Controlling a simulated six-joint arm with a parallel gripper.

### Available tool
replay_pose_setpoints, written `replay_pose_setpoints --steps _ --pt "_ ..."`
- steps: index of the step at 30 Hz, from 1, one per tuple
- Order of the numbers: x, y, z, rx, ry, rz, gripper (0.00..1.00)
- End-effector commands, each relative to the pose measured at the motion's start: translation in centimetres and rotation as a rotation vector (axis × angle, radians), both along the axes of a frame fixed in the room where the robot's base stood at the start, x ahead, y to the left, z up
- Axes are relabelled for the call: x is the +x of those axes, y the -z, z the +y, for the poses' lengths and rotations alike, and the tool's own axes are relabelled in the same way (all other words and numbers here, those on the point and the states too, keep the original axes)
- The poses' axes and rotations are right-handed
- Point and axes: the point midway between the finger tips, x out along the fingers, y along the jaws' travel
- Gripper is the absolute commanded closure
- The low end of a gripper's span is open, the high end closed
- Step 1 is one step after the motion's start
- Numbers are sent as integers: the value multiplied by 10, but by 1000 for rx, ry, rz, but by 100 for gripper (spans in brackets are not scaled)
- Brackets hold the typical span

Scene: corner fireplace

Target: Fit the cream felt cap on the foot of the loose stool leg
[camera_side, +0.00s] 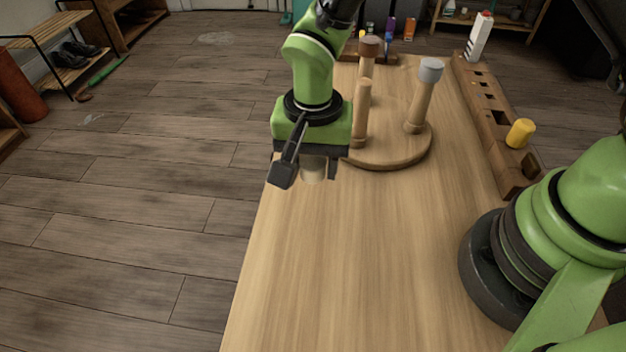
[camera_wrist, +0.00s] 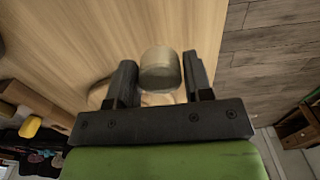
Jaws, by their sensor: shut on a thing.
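My gripper (camera_side: 308,173) is shut on the cream felt cap (camera_side: 314,170) above the table's left edge. In the wrist view the cap (camera_wrist: 160,68) sits between the two dark fingers of my gripper (camera_wrist: 159,80). The stool lies to the right of and behind my gripper, its round wooden seat (camera_side: 390,160) flat on the table with three legs standing up. The nearest leg (camera_side: 362,112) has a bare top end. I cannot tell how firmly each leg stands.
A wooden rack (camera_side: 496,125) with several slots runs along the table's right side. The front of the table (camera_side: 340,270) is clear.

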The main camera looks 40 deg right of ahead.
Motion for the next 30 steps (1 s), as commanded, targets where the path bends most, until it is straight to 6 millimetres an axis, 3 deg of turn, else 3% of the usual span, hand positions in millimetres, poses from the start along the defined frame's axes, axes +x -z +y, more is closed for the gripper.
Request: replay_pose_setpoints --steps 5,8,12,18,24,30 --pt "4 -29 -4 1 9 -4 72" --pt "15 -48 -19 0 38 -6 72" --pt "35 -85 -57 -3 105 -9 72" --pt "47 -134 -111 -5 196 -9 72" --pt "46 -158 -137 -4 244 -4 72" --pt "45 -160 -139 -3 246 -2 72"
